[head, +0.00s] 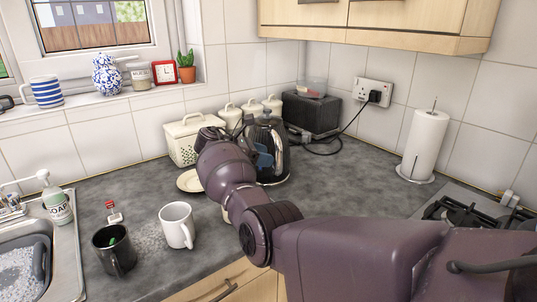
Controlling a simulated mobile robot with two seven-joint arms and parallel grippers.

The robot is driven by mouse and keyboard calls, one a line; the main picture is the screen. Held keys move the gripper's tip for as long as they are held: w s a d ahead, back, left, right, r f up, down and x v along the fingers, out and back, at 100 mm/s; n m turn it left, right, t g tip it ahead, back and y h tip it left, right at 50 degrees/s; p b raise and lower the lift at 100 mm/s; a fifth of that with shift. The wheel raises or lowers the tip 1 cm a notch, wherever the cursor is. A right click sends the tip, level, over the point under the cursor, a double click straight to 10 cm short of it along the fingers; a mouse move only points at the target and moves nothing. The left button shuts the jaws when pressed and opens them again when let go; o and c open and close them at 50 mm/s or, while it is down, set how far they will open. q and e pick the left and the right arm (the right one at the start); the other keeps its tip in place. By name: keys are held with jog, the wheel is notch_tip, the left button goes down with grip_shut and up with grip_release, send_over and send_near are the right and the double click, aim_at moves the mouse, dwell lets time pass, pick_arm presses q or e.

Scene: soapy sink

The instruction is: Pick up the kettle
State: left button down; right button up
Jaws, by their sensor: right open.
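The kettle (275,165) is dark and glassy with a blue patch on its side. It stands upright on the worktop in the back corner, partly hidden behind my right wrist. My right arm reaches in from the right, across the worktop. My right gripper (210,134) is just left of the kettle, in front of the cream bread bin. It is open, though its fingers are mostly hidden by the wrist. I cannot tell whether it touches the kettle. My left gripper is not in view.
A black toaster (312,114) and cream canisters (252,108) stand behind the kettle. A bread bin (183,146) and plate (189,181) are left. A white mug (177,227) and black mug (113,252) stand in front. Paper towel (424,145) and hob (465,212) are right.

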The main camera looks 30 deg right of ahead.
aim_at(279, 159)
jog(key=shift+f+x, duration=0.15)
jog(key=shift+x, duration=1.35)
jog(key=shift+f+x, duration=0.15)
jog(key=shift+x, duration=1.4)
jog(key=shift+w+a, duration=0.15)
grip_shut()
jog(key=shift+w+r, duration=0.1)
jog(key=shift+r, duration=0.15)
